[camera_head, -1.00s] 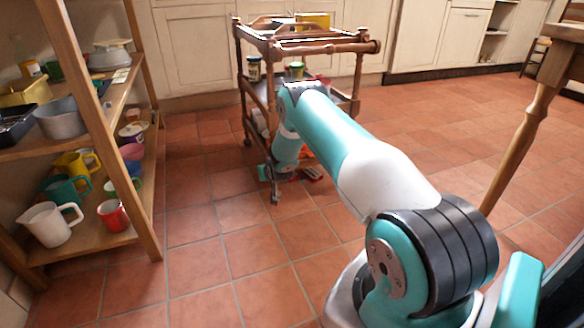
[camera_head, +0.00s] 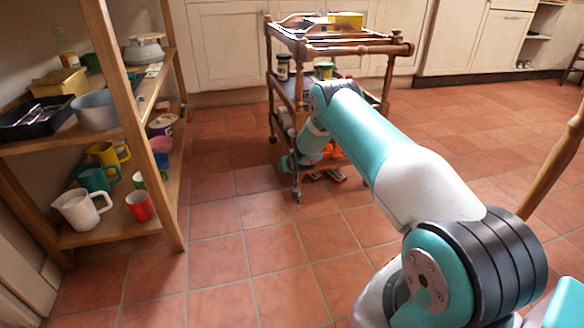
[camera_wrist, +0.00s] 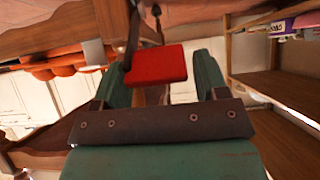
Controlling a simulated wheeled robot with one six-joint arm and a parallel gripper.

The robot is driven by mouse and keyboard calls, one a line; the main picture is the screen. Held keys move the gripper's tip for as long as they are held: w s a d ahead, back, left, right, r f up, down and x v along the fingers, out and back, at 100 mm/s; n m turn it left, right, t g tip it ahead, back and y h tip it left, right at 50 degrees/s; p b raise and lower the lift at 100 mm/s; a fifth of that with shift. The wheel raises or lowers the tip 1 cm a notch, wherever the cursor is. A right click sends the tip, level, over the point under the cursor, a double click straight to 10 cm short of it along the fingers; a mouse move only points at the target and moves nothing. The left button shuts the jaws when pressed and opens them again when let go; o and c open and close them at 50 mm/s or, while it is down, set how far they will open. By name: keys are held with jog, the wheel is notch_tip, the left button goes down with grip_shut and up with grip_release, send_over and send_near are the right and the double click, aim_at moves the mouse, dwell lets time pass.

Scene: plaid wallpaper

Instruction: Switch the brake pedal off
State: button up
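A red brake pedal (camera_wrist: 155,65) on a dark bracket shows in the wrist view, just ahead of and between the two green fingers of my gripper (camera_wrist: 160,74). In the head view, red parts (camera_head: 334,175) lie low under the wooden trolley (camera_head: 350,48), near the floor. My arm reaches down to the trolley's lower left side there, and its end is partly hidden.
A wooden shelf (camera_head: 132,110) with mugs, pots and trays stands at the left. The trolley carries a yellow box (camera_head: 346,20) on top and jars below. A wooden leg (camera_head: 553,170) stands at the right. Tiled floor (camera_head: 225,255) is clear between shelf and arm.

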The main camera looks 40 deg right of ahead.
jog(key=shift+o, duration=0.5)
jog(key=shift+s+f, duration=0.15)
jog(key=shift+f, duration=0.15)
jog(key=shift+s+a, duration=0.1)
jog(key=p+v, duration=0.9)
jog(key=v, duration=0.8)
jog(key=shift+r, duration=0.25)
